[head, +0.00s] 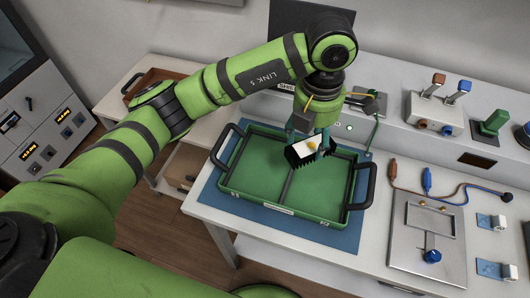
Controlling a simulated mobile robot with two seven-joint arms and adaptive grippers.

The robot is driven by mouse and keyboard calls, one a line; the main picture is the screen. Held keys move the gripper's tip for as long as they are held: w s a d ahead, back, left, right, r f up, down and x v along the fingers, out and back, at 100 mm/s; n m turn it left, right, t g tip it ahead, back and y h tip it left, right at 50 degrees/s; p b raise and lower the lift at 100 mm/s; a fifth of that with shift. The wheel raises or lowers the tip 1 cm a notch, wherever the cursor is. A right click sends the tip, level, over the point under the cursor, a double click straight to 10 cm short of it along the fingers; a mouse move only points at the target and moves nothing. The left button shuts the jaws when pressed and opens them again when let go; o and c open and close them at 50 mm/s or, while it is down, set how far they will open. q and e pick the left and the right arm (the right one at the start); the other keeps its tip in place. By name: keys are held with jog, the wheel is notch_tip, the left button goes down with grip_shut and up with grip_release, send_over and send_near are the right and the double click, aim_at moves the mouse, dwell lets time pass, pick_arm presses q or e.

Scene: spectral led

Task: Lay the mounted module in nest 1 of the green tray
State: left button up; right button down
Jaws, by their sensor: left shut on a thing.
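The green tray (255,181) lies on a blue mat on the white bench, with a divider down its middle and a black handle at each end. My left gripper (312,147) is over the far part of the tray, pointing down. It is shut on the mounted module (297,157), a black finned block with a white top and a small yellow spot. The module is tilted and looks held above the tray floor near the divider; the exact gap cannot be told. Nest numbers are not readable. My right gripper is not in view.
To the right lie a metal plate fixture with a blue knob (431,256), red and blue leads (428,183), and a box with coloured levers (437,112). A dark monitor (290,22) stands behind. A brown tray (152,84) sits at the back left. Both tray halves look empty.

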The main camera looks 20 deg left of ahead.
pick_arm(q)
jog(key=a+f+p, duration=0.1)
jog(key=a+f, duration=0.1)
jog(key=a, duration=0.1)
jog(key=a+f+p, duration=0.1)
jog(key=a, duration=0.2)
jog(key=a+f+p, duration=0.1)
jog(key=a+f, duration=0.1)
jog(key=a, duration=0.2)
jog(key=shift+f, duration=0.35)
jog(key=shift+a+f, duration=0.15)
jog(key=shift+f, duration=0.05)
notch_tip(320, 180, down, 3)
jog(key=shift+f+p, duration=0.1)
jog(key=shift+p, duration=0.6)
jog(key=shift+f, duration=0.4)
jog(key=shift+f, duration=0.15)
jog(key=o, duration=1.3)
